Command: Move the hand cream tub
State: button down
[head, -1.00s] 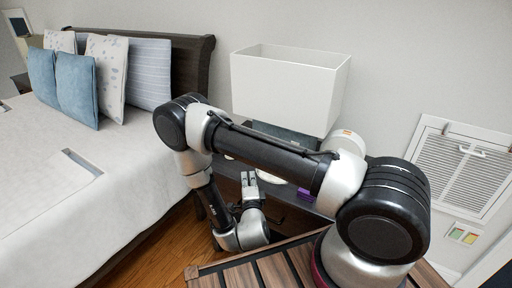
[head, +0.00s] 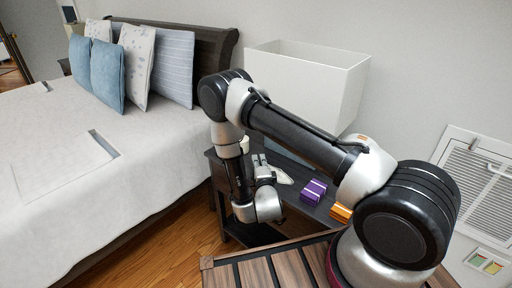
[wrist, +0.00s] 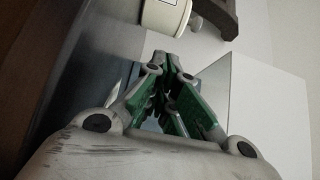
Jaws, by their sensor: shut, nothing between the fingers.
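A purple box (head: 314,190) and an orange box (head: 341,212) lie on the nightstand, right of my gripper. A small white object (head: 283,177) lies near it. A large white lampshade (head: 305,85) stands behind. The bed (head: 120,170) is to the left.

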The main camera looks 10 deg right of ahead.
jog(key=w, duration=0.6)
jog(key=w+d, duration=0.1)
jog(key=w, duration=0.2)
jog(key=shift+w+d, duration=0.1)
jog(key=shift+w, duration=0.2)
jog(key=shift+s+a, duration=0.2)
jog(key=shift+a, duration=0.65)
jog(key=shift+s+a, duration=0.2)
jog(key=shift+a, duration=0.6)
